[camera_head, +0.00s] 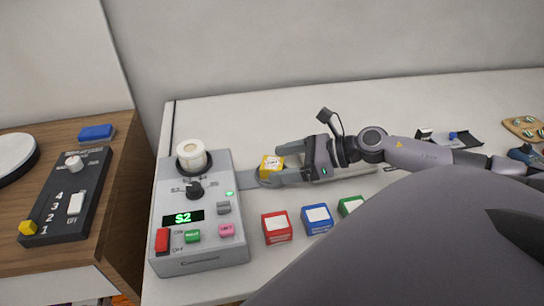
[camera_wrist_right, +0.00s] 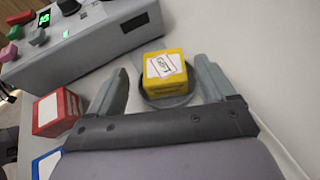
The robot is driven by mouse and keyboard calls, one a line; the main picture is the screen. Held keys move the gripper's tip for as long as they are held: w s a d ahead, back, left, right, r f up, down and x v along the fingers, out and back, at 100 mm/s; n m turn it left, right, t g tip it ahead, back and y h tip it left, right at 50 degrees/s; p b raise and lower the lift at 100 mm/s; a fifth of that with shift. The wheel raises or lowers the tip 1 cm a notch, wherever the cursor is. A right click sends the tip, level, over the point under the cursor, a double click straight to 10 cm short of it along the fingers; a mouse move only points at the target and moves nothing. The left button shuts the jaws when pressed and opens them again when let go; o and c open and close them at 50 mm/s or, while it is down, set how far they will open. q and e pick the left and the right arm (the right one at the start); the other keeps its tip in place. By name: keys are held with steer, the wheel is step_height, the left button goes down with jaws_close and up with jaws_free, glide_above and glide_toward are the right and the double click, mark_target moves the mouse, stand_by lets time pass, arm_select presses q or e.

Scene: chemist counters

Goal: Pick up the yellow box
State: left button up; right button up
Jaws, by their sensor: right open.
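The yellow box (camera_head: 271,165) has a white label on top and sits just right of the grey machine. In the right wrist view the yellow box (camera_wrist_right: 167,72) rests on a round grey plate (camera_wrist_right: 178,99) that sticks out from the machine. My right gripper (camera_head: 274,168) reaches in from the right with its fingers on either side of the box. In the wrist view the right gripper (camera_wrist_right: 162,68) is open, with gaps between box and fingers; it is not holding it. My left gripper is not in view.
A red box (camera_head: 277,229), a blue box (camera_head: 317,220) and a green box (camera_head: 350,206) stand in front. A black switch panel (camera_head: 68,200) lies on the wooden counter.

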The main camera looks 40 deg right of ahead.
mark_target(273, 163)
steer(key=shift+w+a+f, duration=0.15)
steer(key=shift+w+a, duration=0.05)
steer(key=shift+w, duration=0.3)
steer(key=shift+w+a+f, duration=0.1)
steer(key=shift+w+a, duration=0.1)
steer(key=shift+w, duration=0.25)
steer(key=shift+x, duration=1.15)
